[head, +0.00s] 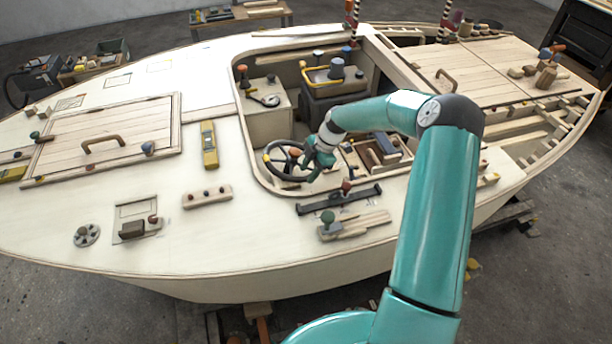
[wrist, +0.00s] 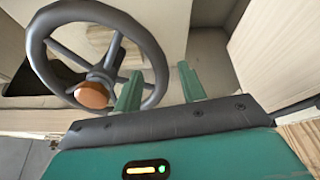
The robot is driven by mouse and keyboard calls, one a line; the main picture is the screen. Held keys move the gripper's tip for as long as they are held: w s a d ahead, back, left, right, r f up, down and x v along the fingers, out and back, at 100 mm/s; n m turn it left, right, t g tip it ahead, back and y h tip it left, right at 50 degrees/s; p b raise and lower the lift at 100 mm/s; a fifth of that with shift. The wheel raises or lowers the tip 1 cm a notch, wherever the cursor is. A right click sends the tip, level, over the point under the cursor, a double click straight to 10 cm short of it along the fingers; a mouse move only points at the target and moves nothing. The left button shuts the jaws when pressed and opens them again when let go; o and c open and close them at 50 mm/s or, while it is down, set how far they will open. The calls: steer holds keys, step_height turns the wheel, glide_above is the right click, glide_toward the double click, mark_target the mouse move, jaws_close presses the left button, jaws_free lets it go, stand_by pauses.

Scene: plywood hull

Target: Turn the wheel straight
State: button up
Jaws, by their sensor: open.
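The dark steering wheel (head: 271,160) stands in the cockpit opening of the plywood hull. In the wrist view the wheel (wrist: 143,36) fills the upper left, with grey spokes and an orange-brown hub cap (wrist: 91,95). The spokes run at a slant in that view. My gripper (wrist: 158,85) has two green fingers set apart. The left finger overlaps the wheel's lower right rim in the picture; I cannot tell whether it touches. The right finger is clear of the rim. In the head view my gripper (head: 318,160) is at the wheel's right side and hides part of it.
A wooden compartment with blocks (head: 385,150) lies right of the wheel. A dark bar (head: 338,200) lies on the near deck. A yellow level (head: 209,145) lies on the deck to the left. The cockpit's raised edge surrounds the wheel.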

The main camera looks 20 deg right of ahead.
steer(key=v, duration=1)
steer(key=shift+r, duration=0.35)
steer(key=shift+d, duration=0.1)
steer(key=s+a+r+m+t+h, duration=0.1)
steer(key=s+a+r+m+h, duration=0.25)
steer(key=s+r, duration=0.45)
steer(key=s+a+r+m+h, duration=0.2)
steer(key=s+a+r+m, duration=0.3)
steer(key=s+r, duration=0.3)
steer(key=s+a+r+m+t, duration=0.1)
steer(key=s+r+m+t, duration=0.1)
steer(key=s+m, duration=0.3)
steer(key=s+a+r+m+t, duration=0.1)
steer(key=s+r+m, duration=0.4)
steer(key=s, duration=0.7)
steer(key=shift+s+a+m+t, duration=0.3)
steer(key=shift+s+m+t, duration=0.1)
steer(key=shift+m+t, duration=0.3)
steer(key=shift+y, duration=0.25)
